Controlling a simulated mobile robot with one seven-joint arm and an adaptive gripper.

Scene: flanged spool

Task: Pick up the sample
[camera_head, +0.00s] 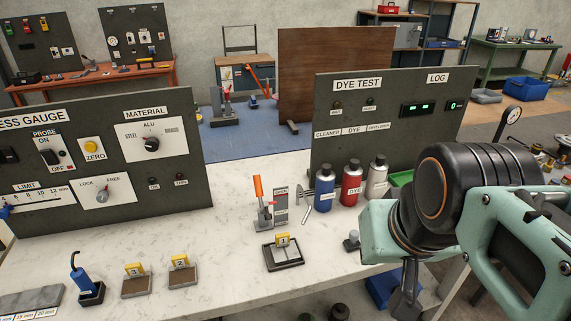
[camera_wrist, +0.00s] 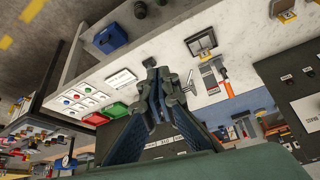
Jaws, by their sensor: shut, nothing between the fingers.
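Several small blocks with yellow numbered tags are on the white bench, and I cannot tell which is the sample. Two tagged blocks sit on brown pads at the front left: a left one (camera_head: 135,270) and a right one (camera_head: 180,262). A third tagged block (camera_head: 283,240) is at a dark square frame (camera_head: 283,261) near the bench middle; the frame also shows in the wrist view (camera_wrist: 201,42). My gripper (camera_wrist: 160,82) is shut and empty, apart from all the blocks. In the head view it is partly hidden below my arm, right of the frame.
An orange-handled clamp (camera_head: 261,203) stands behind the frame. Blue (camera_head: 325,184), red (camera_head: 351,182) and white (camera_head: 377,181) bottles stand before the dye test panel (camera_head: 390,100). A blue tool (camera_head: 82,279) stands at the front left. Bench between the right pad and the frame is clear.

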